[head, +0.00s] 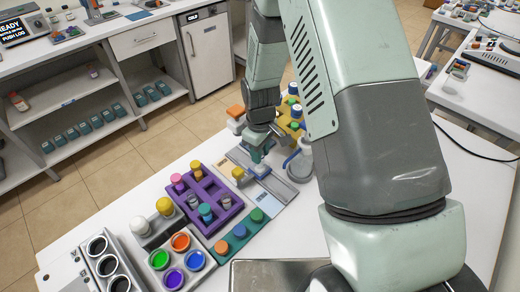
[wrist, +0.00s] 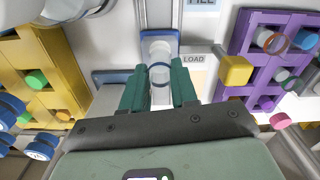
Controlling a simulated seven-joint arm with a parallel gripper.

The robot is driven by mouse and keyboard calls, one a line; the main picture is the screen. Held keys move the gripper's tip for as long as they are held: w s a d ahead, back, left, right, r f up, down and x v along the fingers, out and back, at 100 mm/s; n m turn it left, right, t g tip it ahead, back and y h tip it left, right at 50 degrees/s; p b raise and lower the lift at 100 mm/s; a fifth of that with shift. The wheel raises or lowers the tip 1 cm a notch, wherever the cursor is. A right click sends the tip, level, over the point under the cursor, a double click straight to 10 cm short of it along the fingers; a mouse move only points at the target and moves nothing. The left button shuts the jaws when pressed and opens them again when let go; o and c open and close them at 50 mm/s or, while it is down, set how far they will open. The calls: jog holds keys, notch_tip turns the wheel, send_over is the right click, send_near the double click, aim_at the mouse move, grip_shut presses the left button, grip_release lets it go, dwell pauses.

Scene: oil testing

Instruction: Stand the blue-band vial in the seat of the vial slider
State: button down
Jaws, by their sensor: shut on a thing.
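The blue-band vial (wrist: 160,73) is clear with a blue ring and sits between the two green fingers of my gripper (wrist: 157,88), which is shut on it. The vial slider is a metal rail (head: 275,184) with a blue-edged seat (wrist: 160,38). In the wrist view the vial overlaps the seat's near part, below the rail; I cannot tell whether its base touches the seat.
LOAD and FILL labels and a yellow knob (wrist: 235,70) lie beside the rail. A purple rack (wrist: 237,42) stands right in the wrist view, a yellow rack (wrist: 62,72) left. Open paint-like pots (head: 180,262) stand nearer.

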jog(key=shift+f, duration=0.85)
dwell(0.7)
jog(key=c, duration=0.8)
grip_release()
jog(key=shift+r, duration=0.1)
notch_tip(320, 180, up, 11)
jog(key=s+d+r+m+t, duration=0.1)
jog(key=s+d+r+m, duration=0.15)
jog(key=r, duration=0.65)
jog(key=s+d+r+m+t, duration=0.2)
jog(key=s+d+r, duration=0.2)
jog(key=r, duration=0.5)
jog(key=s+d+r+m+t, duration=0.1)
jog(key=s+r+m, duration=0.1)
jog(key=s, duration=0.3)
jog(key=s+d+r+m, duration=0.1)
jog(key=s+r+m, duration=0.1)
jog(key=s+r, duration=0.2)
jog(key=s+d+r+m+t, duration=0.1)
jog(key=s+d+r+m, duration=0.1)
jog(key=s, duration=0.5)
jog(key=shift+d+r+t, duration=0.1)
jog(key=shift+r+t, duration=0.2)
jog(key=shift+r, duration=0.25)
